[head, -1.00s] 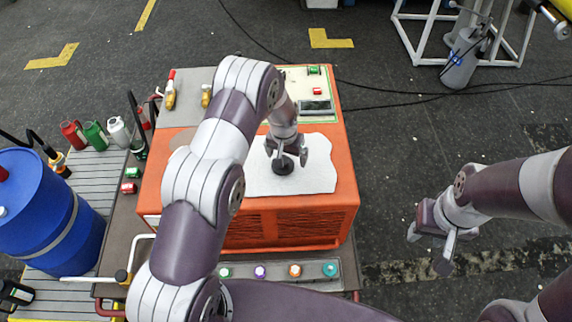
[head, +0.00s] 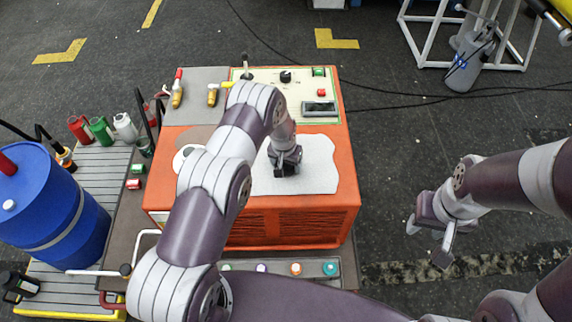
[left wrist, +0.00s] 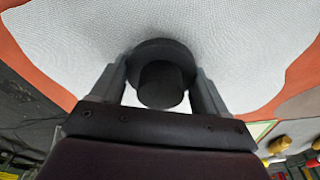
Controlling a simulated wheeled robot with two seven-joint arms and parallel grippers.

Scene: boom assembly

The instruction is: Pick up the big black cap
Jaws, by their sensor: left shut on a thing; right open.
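The big black cap is between the fingers of my left gripper in the left wrist view (left wrist: 162,80). It has a round wide base and a narrower round top. My left gripper (head: 284,168) is shut on it, one finger on each side, over the white cloth (head: 318,165) on the orange machine. In the head view the gripper hides most of the cap. I cannot tell whether the cap still touches the cloth. My right gripper (head: 432,238) is open and empty, out over the floor at the right.
The orange machine (head: 290,232) has a control panel with knobs and a small display (head: 319,108) at its back. A blue barrel (head: 50,212) and several coloured canisters stand at the left. A white frame (head: 408,45) stands at the back right.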

